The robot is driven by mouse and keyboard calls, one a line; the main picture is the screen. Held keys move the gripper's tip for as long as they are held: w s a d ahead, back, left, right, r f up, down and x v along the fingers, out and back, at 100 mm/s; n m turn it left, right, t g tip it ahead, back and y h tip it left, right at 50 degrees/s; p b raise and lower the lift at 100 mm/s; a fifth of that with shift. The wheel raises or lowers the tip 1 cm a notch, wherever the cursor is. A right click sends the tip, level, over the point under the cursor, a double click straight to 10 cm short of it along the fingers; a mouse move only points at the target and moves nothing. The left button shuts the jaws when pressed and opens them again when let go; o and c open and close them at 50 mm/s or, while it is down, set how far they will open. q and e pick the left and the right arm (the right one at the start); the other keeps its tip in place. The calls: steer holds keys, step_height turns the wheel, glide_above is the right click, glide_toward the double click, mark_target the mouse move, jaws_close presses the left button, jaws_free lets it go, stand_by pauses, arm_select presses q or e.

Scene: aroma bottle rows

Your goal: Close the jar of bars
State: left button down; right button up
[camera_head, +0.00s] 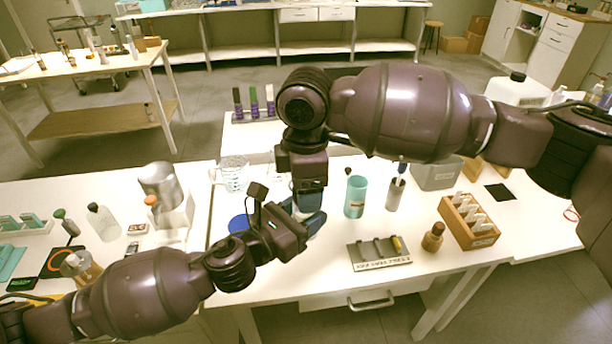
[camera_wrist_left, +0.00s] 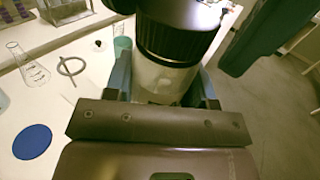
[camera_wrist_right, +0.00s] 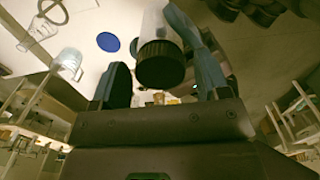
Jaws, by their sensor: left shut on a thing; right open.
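The jar shows in the left wrist view as a pale, see-through body (camera_wrist_left: 160,80) with a black ribbed lid (camera_wrist_left: 172,42) on its top. My left gripper (camera_wrist_left: 166,84) is shut around the body. In the right wrist view the black lid (camera_wrist_right: 160,66) lies between the fingers of my right gripper (camera_wrist_right: 162,62), which are apart, with gaps to the lid. The pale body (camera_wrist_right: 153,24) reaches beyond it. In the head view the grippers meet over the table and hide most of the jar. I cannot tell how tightly the lid sits, nor see any bars clearly.
A blue disc (camera_head: 239,223) lies beside the grippers. A glass beaker (camera_head: 233,176), a teal cup (camera_head: 355,196), a slotted grey rack (camera_head: 379,254), a brown bottle (camera_head: 433,237) and a wooden rack (camera_head: 470,224) stand around. The table's front edge is close to my left gripper.

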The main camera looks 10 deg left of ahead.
steer(key=shift+c, duration=0.5)
steer(key=c, duration=0.8)
steer(key=m, duration=0.5)
steer(key=shift+c, duration=0.2)
steer(key=o, duration=1.1)
step_height(320, 180, up, 12)
steer(key=shift+f, duration=0.1)
